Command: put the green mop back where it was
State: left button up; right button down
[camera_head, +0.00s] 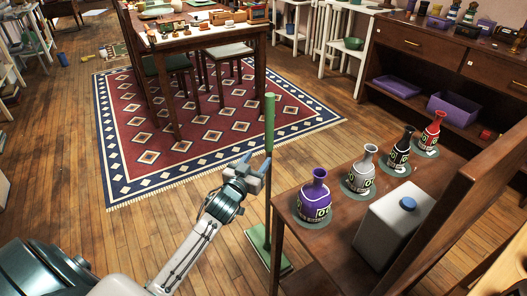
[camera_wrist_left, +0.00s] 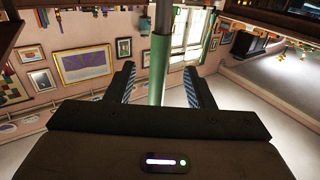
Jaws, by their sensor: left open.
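The green mop (camera_head: 269,122) stands upright on the wooden floor, its flat green head (camera_head: 257,238) by the left side of the bottle table. My left gripper (camera_head: 254,167) is at the handle, below the green grip. In the left wrist view the handle (camera_wrist_left: 158,65) runs between the two open fingers (camera_wrist_left: 160,85), with a gap on each side. The fingers are not shut on it. My right gripper is not in view.
A dark wooden table (camera_head: 285,208) holds several bottles, including a purple one (camera_head: 314,200), and a white canister (camera_head: 394,225). A patterned rug (camera_head: 130,165) lies under a dining table (camera_head: 190,42). A dark cabinet (camera_head: 440,55) stands right. Floor left of the mop is clear.

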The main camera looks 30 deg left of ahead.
pick_arm(q)
jog(key=s+d+f+g+h, duration=0.1)
jog(key=s+d+f+g, duration=0.1)
jog(key=s, duration=0.7)
jog(key=s+d+f+g, duration=0.3)
jog(key=s+d+f, duration=0.2)
jog(key=s, duration=0.5)
jog(key=s+d+f+g+h, duration=0.1)
jog(key=s+d+f+g, duration=0.1)
jog(key=s, duration=0.8)
jog(key=shift+s+d+f+h, duration=0.25)
jog(key=shift+d+f, duration=0.4)
jog(key=shift+d, duration=0.6)
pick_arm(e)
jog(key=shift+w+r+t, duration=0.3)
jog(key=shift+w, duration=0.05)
pick_arm(q)
jog(key=shift+w+f, duration=0.1)
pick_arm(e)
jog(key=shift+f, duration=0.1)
